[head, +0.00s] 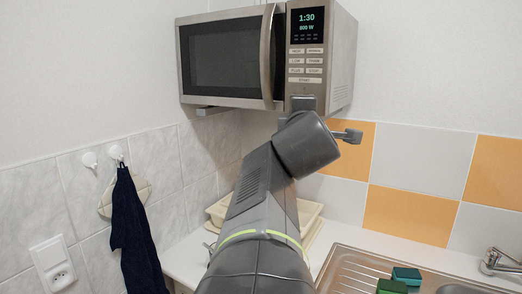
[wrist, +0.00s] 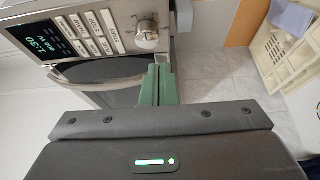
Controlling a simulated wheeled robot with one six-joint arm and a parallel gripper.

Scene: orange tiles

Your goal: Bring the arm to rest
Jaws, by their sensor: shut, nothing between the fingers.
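My gripper (wrist: 157,84) shows in the wrist view as two green fingers pressed together with nothing between them. The fingertips are close to the lower part of the microwave (wrist: 97,62), near its round knob (wrist: 147,38) and the door handle. I cannot tell whether they touch it. In the head view my arm reaches up and forward from the bottom middle, and its end is below the microwave (head: 222,58). The fingers are hidden there behind my arm.
A cream dish rack (head: 307,212) stands on the counter behind my arm. It also shows in the wrist view (wrist: 283,55). A steel sink (head: 345,265) with two sponges (head: 405,276) and a faucet (head: 500,262) is at right. A dark towel (head: 134,235) hangs at left.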

